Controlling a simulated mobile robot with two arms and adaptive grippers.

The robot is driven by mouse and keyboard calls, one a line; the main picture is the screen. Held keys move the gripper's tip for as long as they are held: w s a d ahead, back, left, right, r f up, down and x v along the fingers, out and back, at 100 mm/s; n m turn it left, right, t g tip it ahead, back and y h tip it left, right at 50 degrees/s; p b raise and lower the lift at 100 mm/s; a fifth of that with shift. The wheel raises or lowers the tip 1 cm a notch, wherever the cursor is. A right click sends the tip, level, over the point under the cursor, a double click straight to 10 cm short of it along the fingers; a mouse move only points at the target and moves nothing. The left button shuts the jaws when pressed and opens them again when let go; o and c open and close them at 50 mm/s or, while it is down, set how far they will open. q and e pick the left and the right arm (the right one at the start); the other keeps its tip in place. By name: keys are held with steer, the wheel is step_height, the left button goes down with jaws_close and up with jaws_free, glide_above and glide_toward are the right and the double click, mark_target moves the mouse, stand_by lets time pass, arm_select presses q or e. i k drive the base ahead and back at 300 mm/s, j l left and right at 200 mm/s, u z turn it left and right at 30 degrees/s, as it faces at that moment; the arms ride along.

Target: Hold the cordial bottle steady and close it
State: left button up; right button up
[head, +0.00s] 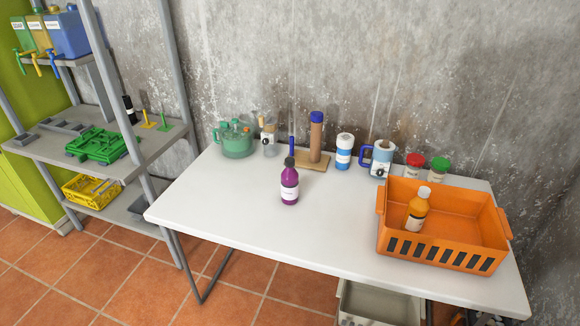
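A purple bottle (289,189) with a pale label stands upright near the middle of the white table (235,208). It looks like the cordial bottle, but its label is too small to read. Its top is dark; I cannot tell whether that is a seated cap or how tight it is. An orange bottle (418,210) with a pale cap and label is inside the orange crate (440,250) at the table's right. No separate loose cap is clearly visible. Neither of my grippers is in view, and nothing touches the purple bottle.
Along the back stand a green pot (237,142), a wooden stand (312,162), a blue-and-white container (344,152), a blue-handled jug (382,157) and jars with red (414,161) and green (438,165) lids. The table's left front is clear. Grey shelving (145,150) stands left.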

mark_target(289, 176)
steer(key=i+l+u, duration=0.4)
steer(key=l, duration=0.2)
steer(key=i+l+u, duration=0.2)
steer(key=l, duration=0.15)
steer(key=k, duration=0.1)
